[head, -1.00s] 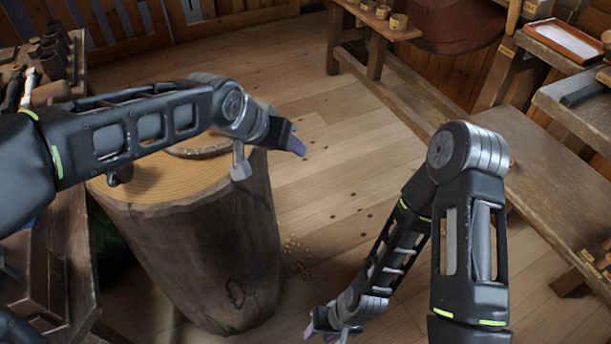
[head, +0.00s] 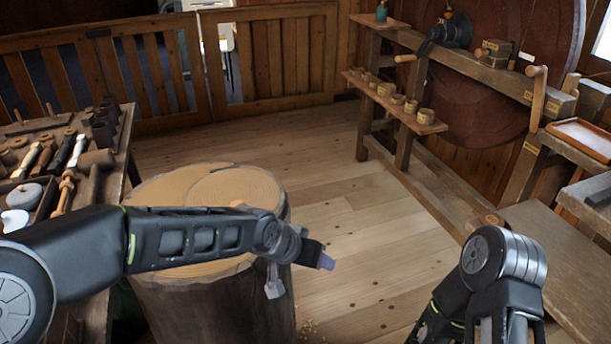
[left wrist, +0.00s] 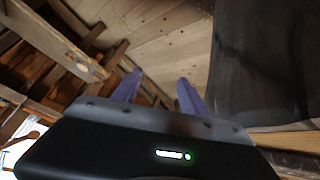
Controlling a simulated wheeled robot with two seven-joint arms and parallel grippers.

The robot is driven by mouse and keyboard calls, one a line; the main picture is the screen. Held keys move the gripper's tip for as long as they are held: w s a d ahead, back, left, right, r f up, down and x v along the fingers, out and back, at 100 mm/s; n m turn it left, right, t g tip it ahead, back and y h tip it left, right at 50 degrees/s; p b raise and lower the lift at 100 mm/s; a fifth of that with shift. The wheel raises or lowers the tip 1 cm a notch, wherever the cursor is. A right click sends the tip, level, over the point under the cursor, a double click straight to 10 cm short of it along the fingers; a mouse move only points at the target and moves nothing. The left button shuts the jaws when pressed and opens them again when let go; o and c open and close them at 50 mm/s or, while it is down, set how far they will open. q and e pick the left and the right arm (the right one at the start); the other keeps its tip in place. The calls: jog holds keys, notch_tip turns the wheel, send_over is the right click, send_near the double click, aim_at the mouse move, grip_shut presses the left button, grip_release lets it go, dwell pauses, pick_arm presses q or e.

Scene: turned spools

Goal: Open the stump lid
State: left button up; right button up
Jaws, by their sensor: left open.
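The stump (head: 215,312) is a thick, dark-barked log standing on the floor at left centre in the head view. Its lid (head: 237,187), a round pale wooden disc with rings, lies flat on the top toward the back right. My left forearm crosses in front of the stump and hides part of its top. My left gripper (head: 322,262) is just right of the stump, apart from the lid. In the left wrist view its purple fingers (left wrist: 159,92) are apart with only floor between them, and the dark stump side (left wrist: 262,60) is at right. My right gripper is out of view.
A tool bench (head: 85,185) stands at left. A rack (head: 400,110) with small cups is at the back, and a low bench (head: 565,265) is at right. A wooden fence (head: 165,75) closes the back. The floor (head: 370,245) right of the stump is clear.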

pick_arm(q)
jog(key=s+a+f+n+p, duration=0.1)
jog(key=s+a+f+p, duration=0.15)
jog(key=f, duration=0.45)
jog(key=s+a+f+n+p, duration=0.1)
jog(key=s+f, duration=0.3)
jog(key=f, duration=0.3)
jog(key=s+a+f+n+g+p, duration=0.2)
jog(key=s+f, duration=0.3)
jog(key=s, duration=0.4)
jog(key=s+a+f+n+g+p, duration=0.2)
jog(key=s+a+f, duration=0.3)
jog(key=s, duration=0.4)
jog(key=shift+a+n+y+p, duration=0.25)
jog(key=shift+n+y+p, duration=0.1)
jog(key=shift+n+y, duration=0.05)
jog(key=shift+f, duration=0.1)
jog(key=shift+c, duration=0.2)
